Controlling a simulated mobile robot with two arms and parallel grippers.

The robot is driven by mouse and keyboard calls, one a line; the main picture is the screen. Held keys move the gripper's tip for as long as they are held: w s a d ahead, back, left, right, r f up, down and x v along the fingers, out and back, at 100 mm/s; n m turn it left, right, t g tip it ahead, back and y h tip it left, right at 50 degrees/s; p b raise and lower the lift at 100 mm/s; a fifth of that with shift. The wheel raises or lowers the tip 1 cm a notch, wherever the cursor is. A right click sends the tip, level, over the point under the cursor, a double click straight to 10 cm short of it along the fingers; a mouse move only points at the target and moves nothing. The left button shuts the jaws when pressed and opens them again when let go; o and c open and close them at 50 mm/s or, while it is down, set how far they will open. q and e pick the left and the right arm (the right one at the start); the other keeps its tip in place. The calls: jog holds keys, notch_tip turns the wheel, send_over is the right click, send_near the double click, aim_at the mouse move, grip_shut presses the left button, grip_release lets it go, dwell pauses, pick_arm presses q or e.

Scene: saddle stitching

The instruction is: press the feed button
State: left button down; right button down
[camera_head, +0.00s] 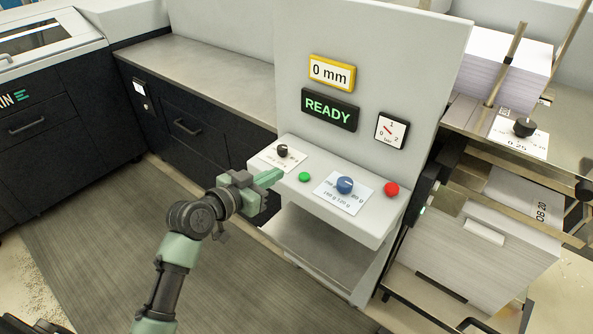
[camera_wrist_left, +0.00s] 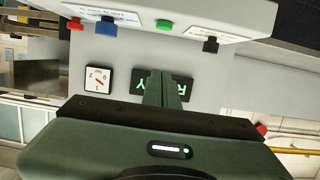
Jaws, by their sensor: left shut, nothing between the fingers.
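A small round green button (camera_head: 305,177) sits on the light grey control ledge (camera_head: 372,231), between a black knob (camera_head: 282,151) and a blue knob (camera_head: 345,185). No lettering on the button can be read. My left gripper (camera_head: 277,174) is shut and empty, its green fingertips just left of the green button and apart from it. In the left wrist view, turned over, the green button (camera_wrist_left: 165,27) shows beyond the shut fingers (camera_wrist_left: 165,88), which cover part of the READY display. My right gripper is not in view.
A red button (camera_head: 391,189) is at the ledge's right end. The upright panel carries a yellow-framed "0 mm" display (camera_head: 332,72), a green-lit READY display (camera_head: 330,109) and a bar gauge (camera_head: 391,130). Paper stacks (camera_head: 500,70) stand on the right. The floor mat in front is clear.

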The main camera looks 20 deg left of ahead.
pick_arm(q)
jog(key=shift+w, duration=0.1)
jog(key=p, duration=0.2)
send_over(298, 183)
jog(key=shift+s+a+f, duration=0.1)
jog(key=shift+s+f, duration=0.1)
jog(key=shift+f, duration=0.35)
jog(key=shift+s+f, duration=0.2)
jog(key=shift+f, duration=0.3)
jog(key=shift+w+d+f+p, duration=0.25)
jog(key=shift+w+f+p, duration=0.1)
jog(key=shift+w, duration=0.2)
notch_tip(298, 183, down, 3)
jog(key=shift+s+a+r, duration=0.1)
jog(key=shift+s+r, duration=0.05)
jog(key=shift+f, duration=0.6)
